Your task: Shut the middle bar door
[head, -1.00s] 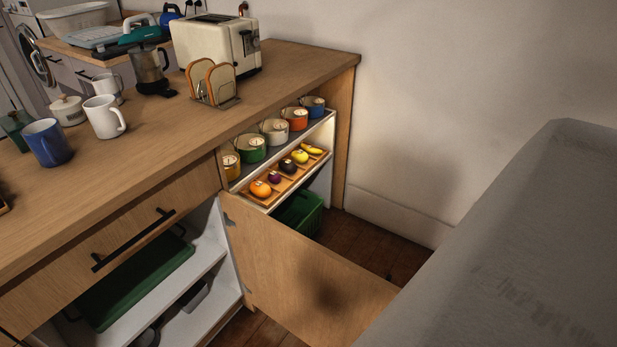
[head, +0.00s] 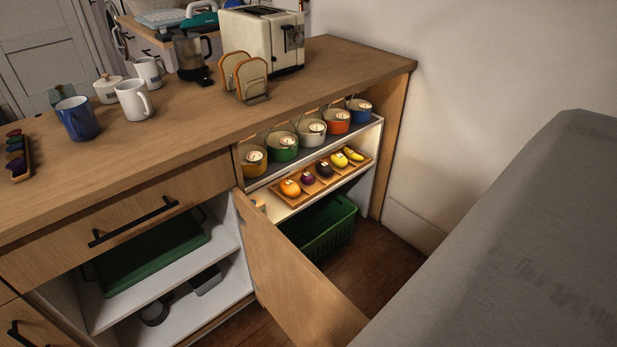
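The middle bar door (head: 291,265) is a plain wooden panel, standing open and swung out from the counter front. Its hinge side is near the post between the two lower compartments. Its outer end runs toward the large grey surface at the right, which hides part of it. Left of the door, the open cabinet (head: 222,271) shows white shelves with a green tray (head: 155,255) and dark items. My gripper is not in view.
A green basket (head: 325,228) stands low behind the door. A large grey surface (head: 520,240) fills the right side. Some dark wood floor (head: 385,255) is bare.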

